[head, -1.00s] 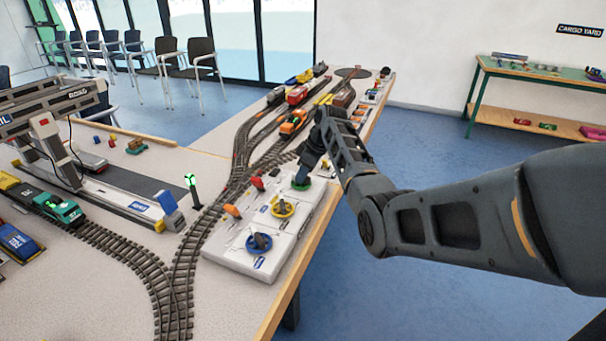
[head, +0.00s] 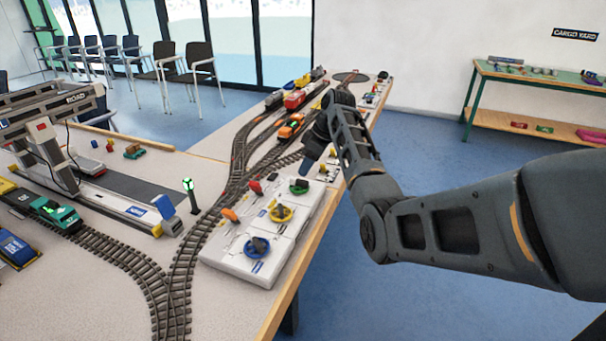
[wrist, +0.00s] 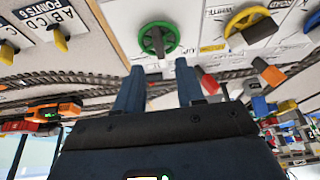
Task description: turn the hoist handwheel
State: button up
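A white control panel (head: 237,262) on the table carries three handwheels with dark handles: green (head: 299,187), yellow (head: 281,212) and blue (head: 256,247). I cannot read which one is labelled hoist. My gripper (head: 310,166) is above and just beyond the green handwheel in the head view. In the wrist view my gripper (wrist: 158,70) is open and empty, its two fingers apart. The green handwheel (wrist: 158,39) lies ahead of the gap between the fingertips, not held. The yellow handwheel (wrist: 250,23) is to its right.
Small orange (head: 229,214) and red (head: 256,187) levers stand on the panel's left side. Tracks with an orange locomotive (head: 290,126) run behind and left. A green-lit signal post (head: 190,194) and a gantry crane (head: 45,140) stand left.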

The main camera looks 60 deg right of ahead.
jog(key=shift+v, duration=1.05)
jog(key=shift+o, duration=0.3)
